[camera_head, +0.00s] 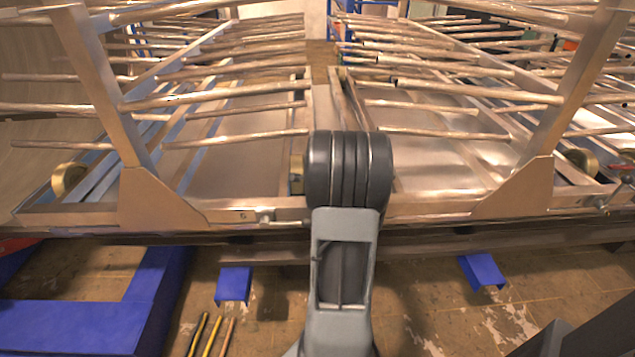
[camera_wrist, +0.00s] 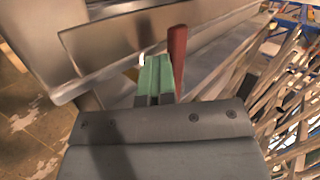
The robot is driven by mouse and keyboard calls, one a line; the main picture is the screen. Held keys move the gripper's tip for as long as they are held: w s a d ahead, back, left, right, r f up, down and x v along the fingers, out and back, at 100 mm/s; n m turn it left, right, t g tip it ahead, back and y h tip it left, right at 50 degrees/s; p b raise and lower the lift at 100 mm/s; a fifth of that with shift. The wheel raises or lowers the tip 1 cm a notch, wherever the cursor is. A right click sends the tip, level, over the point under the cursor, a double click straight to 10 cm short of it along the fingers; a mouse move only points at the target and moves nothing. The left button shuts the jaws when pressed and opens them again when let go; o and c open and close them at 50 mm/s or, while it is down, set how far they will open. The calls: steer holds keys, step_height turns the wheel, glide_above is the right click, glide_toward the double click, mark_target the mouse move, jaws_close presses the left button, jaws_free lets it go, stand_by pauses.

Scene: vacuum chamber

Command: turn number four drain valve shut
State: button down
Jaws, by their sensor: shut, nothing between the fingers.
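In the wrist view my gripper (camera_wrist: 156,70) shows as green fingers held together with nothing between them. A red bar (camera_wrist: 177,60), which looks like a valve lever, stands just right of the fingers. It looks close beside them; whether they touch I cannot tell. No number is readable on it. In the head view my own arm covers the middle, and my gripper and this lever are hidden.
A metal frame rail (camera_head: 235,216) runs across the front of the racks, with rows of rods (camera_head: 240,140) jutting over it. In the wrist view a wide metal beam (camera_wrist: 130,40) lies beyond the fingers. Blue floor supports (camera_head: 233,284) and coloured poles (camera_head: 210,335) are below.

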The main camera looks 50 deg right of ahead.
steer(key=shift+w+r, duration=0.1)
steer(key=shift+w, duration=0.05)
steer(key=shift+a, duration=0.2)
steer(key=s+a+r+p, duration=0.2)
steer(key=s+a+r, duration=0.5)
steer(key=s+a, duration=0.1)
steer(key=w+a+r+n+y+p, duration=0.2)
steer(key=a+r+n+y+p, duration=0.1)
steer(key=a+r+n+p, duration=0.4)
steer(key=w+a+r+n+y+p, duration=0.25)
steer(key=a+r, duration=0.25)
steer(key=a, duration=0.4)
steer(key=s+a+r+n+g+p, duration=0.4)
steer(key=s+a+r+n+p, duration=0.5)
steer(key=a+r+n+p, duration=0.2)
steer(key=a+n, duration=0.2)
steer(key=n, duration=0.2)
steer(key=shift+s+r+h+p, duration=0.2)
steer(key=shift+s+h+p, duration=0.05)
steer(key=shift+h+p, duration=0.15)
steer(key=shift+d, duration=0.15)
